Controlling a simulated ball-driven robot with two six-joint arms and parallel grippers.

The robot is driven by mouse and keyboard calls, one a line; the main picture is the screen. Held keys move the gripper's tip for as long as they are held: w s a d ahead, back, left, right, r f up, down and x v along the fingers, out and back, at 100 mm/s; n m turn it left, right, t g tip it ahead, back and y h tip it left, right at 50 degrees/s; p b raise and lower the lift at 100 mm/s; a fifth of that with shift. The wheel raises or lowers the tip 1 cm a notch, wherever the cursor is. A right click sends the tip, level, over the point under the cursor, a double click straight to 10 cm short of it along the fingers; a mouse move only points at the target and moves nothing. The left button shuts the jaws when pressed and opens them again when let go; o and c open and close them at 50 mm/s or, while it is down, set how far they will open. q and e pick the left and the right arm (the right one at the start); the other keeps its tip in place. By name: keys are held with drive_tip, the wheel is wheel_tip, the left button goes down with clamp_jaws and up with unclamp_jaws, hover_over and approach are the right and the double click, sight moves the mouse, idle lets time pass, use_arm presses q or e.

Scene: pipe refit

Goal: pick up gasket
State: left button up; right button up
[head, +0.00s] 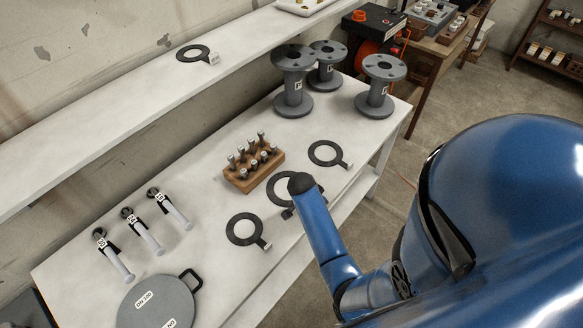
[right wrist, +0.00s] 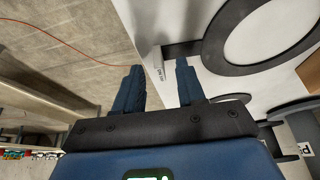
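Three flat black ring gaskets with tabs lie on the white bench: a near one (head: 231,238), a middle one (head: 270,187) partly hidden by my right arm, and a far one (head: 313,149). A fourth gasket (head: 183,56) lies on the upper shelf. In the right wrist view my right gripper (right wrist: 159,68) is open. The white-labelled tab (right wrist: 159,60) of a gasket (right wrist: 212,55) shows between its fingertips, not clamped. In the head view my arm hides most of this gripper. My left gripper is not in view.
A wooden block with bolts (head: 243,184) stands beside the middle gasket. Several grey flanged spools (head: 293,88) stand at the back. Three white-handled tools (head: 145,235) and a round grey plate (head: 158,308) lie toward the near left. The bench's front edge is close to my arm.

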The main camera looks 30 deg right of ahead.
clamp_jaws()
drive_tip(key=shift+r, duration=0.1)
idle(0.4)
